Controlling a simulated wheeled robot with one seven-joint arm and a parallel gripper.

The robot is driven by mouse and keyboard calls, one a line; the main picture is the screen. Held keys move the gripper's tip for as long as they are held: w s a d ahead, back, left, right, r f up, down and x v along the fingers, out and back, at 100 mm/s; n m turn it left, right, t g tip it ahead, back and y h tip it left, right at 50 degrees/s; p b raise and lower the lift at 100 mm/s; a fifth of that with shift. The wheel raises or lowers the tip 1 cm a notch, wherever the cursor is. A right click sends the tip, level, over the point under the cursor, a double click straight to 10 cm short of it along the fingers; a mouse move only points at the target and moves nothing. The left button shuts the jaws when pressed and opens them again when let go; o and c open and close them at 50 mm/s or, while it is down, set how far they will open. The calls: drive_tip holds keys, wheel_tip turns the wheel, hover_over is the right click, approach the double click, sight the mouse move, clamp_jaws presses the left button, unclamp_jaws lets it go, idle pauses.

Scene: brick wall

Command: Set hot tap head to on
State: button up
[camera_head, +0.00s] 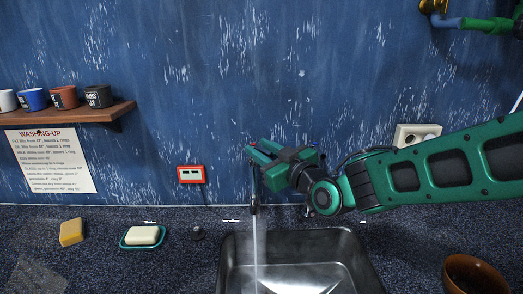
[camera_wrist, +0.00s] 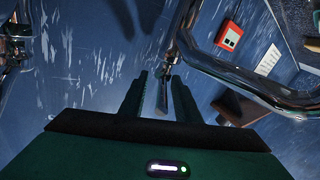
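Water runs in a stream (camera_head: 258,245) from the metal tap spout (camera_head: 254,203) into the sink. My gripper (camera_head: 257,150) is at the top of the tap and hides much of it in the head view. In the wrist view my gripper's (camera_wrist: 160,84) two dark green fingers stand apart. A slim metal tap handle (camera_wrist: 169,62) reaches toward the gap between the fingertips, close to the right finger. I cannot tell whether they touch. The curved chrome tap pipe (camera_wrist: 235,66) shows to the right. I cannot tell from these views whether this handle is the hot one.
The metal sink (camera_head: 345,241) is below my arm. A soap dish (camera_head: 126,242), a yellow sponge (camera_head: 71,232) and a dark plug (camera_head: 198,233) lie on the left counter. A brown bowl (camera_head: 473,273) stands at right. A red socket (camera_head: 190,174) and a mug shelf (camera_head: 75,115) are on the wall.

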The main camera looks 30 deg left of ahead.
drive_tip(key=shift+s+r, duration=0.1)
drive_tip(key=v, duration=1)
drive_tip(key=shift+d, duration=0.4)
